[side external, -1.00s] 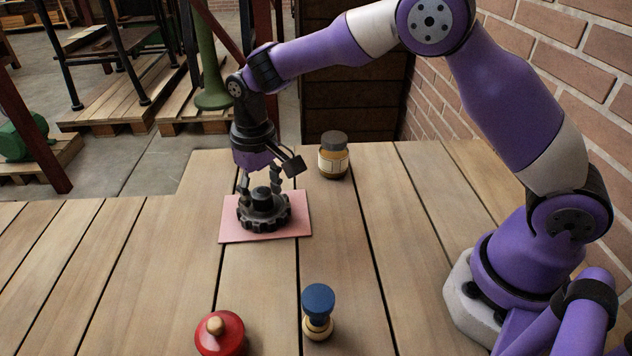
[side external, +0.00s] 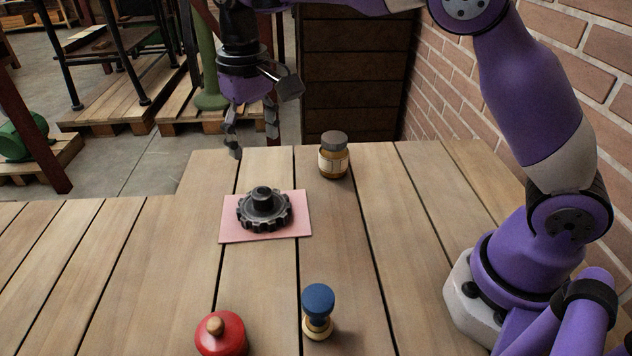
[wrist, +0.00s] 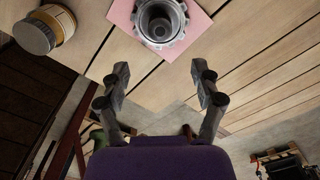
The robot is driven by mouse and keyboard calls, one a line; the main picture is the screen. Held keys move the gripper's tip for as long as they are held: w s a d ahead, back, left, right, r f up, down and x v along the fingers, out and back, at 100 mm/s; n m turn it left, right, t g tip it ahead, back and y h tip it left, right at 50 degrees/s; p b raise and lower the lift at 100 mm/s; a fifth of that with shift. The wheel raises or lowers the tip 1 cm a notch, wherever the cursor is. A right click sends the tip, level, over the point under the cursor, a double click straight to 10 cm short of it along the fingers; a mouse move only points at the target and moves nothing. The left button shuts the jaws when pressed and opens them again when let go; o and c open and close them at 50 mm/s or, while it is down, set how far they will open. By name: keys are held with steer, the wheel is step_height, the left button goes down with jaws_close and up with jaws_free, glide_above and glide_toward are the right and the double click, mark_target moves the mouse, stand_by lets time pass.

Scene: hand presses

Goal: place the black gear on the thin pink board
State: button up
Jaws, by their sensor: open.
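The black gear (side external: 264,210) lies flat on the thin pink board (side external: 232,231), near its middle, in the side external view. The wrist view also shows the gear (wrist: 161,22) on the board (wrist: 121,14) at the top of the picture. My gripper (side external: 253,145) is open and empty. It hangs above and behind the gear, clear of it. In the wrist view its two fingers (wrist: 160,82) are spread apart with nothing between them.
A jar with a dark lid (side external: 333,158) stands behind and right of the board. A red lidded pot (side external: 221,338) and a blue-topped stamp-like piece (side external: 318,312) stand at the front. The wooden table (side external: 150,265) is clear on the left. A brick wall (side external: 520,75) is at the right.

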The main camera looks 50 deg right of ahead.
steer(key=s+d+r+t, duration=0.2)
steer(key=s+d+r, duration=0.3)
steer(key=s+r, duration=0.15)
steer(key=s+d+f+t, duration=0.1)
steer(key=s+d+f, duration=0.1)
steer(key=s, duration=0.4)
steer(key=s+d+f+t, duration=0.1)
steer(key=s+d+t, duration=0.1)
steer(key=s, duration=0.4)
steer(key=shift+f+t, duration=0.3)
steer(key=shift+f, duration=0.05)
